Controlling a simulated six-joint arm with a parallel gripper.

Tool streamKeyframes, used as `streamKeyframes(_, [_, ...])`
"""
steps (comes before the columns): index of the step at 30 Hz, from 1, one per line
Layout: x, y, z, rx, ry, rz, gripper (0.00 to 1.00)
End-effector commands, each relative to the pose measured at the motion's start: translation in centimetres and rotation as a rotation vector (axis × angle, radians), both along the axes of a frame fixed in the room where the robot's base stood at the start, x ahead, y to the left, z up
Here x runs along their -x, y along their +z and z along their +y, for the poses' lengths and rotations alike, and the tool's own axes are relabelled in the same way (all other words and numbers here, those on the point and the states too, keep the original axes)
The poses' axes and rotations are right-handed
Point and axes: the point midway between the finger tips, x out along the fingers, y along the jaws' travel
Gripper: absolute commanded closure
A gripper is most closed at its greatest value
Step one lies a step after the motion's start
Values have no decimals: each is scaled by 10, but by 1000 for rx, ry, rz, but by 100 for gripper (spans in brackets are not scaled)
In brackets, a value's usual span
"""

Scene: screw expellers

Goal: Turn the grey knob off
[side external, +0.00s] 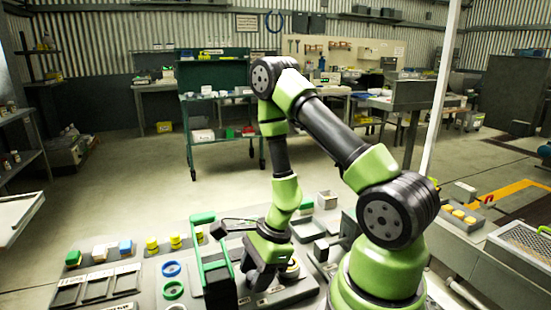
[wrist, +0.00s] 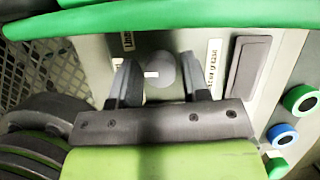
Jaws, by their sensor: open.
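A round grey knob (wrist: 160,70) sits on a pale panel in the wrist view, between two small white labels. My gripper (wrist: 157,60) is open, with one dark finger on each side of the knob in that view. I cannot tell whether the fingertips are level with the knob or above it, and no contact is clear. In the side external view my gripper (side external: 262,280) points down over the grey panel on the bench, just right of a green-framed handle. The grey knob is not clearly visible there, hidden by the gripper and handle.
The green handle (side external: 205,250) stands close left of my gripper; a green bar (wrist: 160,17) crosses the top of the wrist view. A dark grey plate (wrist: 250,68), a blue ring (wrist: 283,135) and green rings lie to the right there. Small blocks and trays fill the bench.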

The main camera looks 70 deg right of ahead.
Motion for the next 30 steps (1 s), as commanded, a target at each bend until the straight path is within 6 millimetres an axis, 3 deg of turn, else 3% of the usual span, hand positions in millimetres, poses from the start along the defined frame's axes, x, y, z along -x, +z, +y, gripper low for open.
streamKeyframes(9, [-2, 0, -1, 2, 327, -1, 57])
streamKeyframes(25, [-3, 0, -2, 3, 740, 0, 57])
streamKeyframes(30, [-4, 22, -11, 5, 747, -5, 57])
